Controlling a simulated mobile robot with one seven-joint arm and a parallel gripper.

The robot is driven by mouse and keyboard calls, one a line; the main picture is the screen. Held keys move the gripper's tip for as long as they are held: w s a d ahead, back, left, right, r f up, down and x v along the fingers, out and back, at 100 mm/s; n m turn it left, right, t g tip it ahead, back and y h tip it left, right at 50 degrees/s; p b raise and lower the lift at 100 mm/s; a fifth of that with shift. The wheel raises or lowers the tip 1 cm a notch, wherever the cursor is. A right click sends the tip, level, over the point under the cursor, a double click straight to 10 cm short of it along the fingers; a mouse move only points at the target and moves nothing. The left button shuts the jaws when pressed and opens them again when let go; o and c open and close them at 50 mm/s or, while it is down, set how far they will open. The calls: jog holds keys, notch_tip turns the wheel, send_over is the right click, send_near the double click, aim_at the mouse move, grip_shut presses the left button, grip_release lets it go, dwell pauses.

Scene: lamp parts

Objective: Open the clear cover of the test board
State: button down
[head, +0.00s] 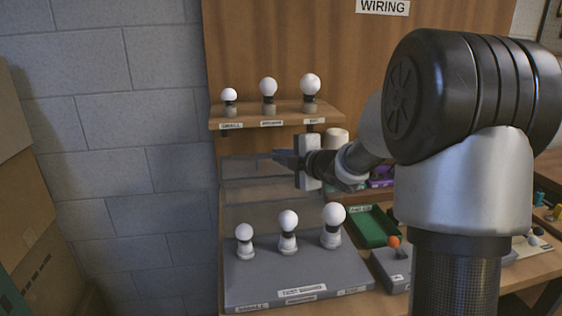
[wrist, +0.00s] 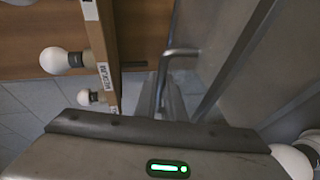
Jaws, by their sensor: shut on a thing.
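The grey test board (head: 290,292) lies on the bench with white bulbs standing in its sockets in a row. Its clear cover (head: 250,192) shows faintly behind the bulbs, raised at the back of the board; its exact tilt is hard to read. In the wrist view the see-through panel (wrist: 240,75) with its grey edge strips fills the right side. My gripper (head: 284,158) is shut on the cover's bent metal handle (wrist: 181,53), below the bulb shelf. The fingertips are partly hidden in both views.
A wooden shelf (head: 285,117) with three bulbs sits just above my gripper, close to it. A green tray (head: 372,228) and a grey box with an orange knob (head: 394,242) stand right of the board. A block wall (head: 110,150) is at left.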

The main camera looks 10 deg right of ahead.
jog(key=shift+t, duration=0.5)
jog(key=s+b, duration=0.1)
jog(key=s, duration=0.2)
jog(key=s+r+b, duration=0.1)
jog(key=s+b, duration=0.1)
jog(key=s, duration=0.1)
jog(key=shift+r, duration=0.1)
jog(key=shift+s, duration=0.35)
jog(key=c, duration=2.1)
grip_release()
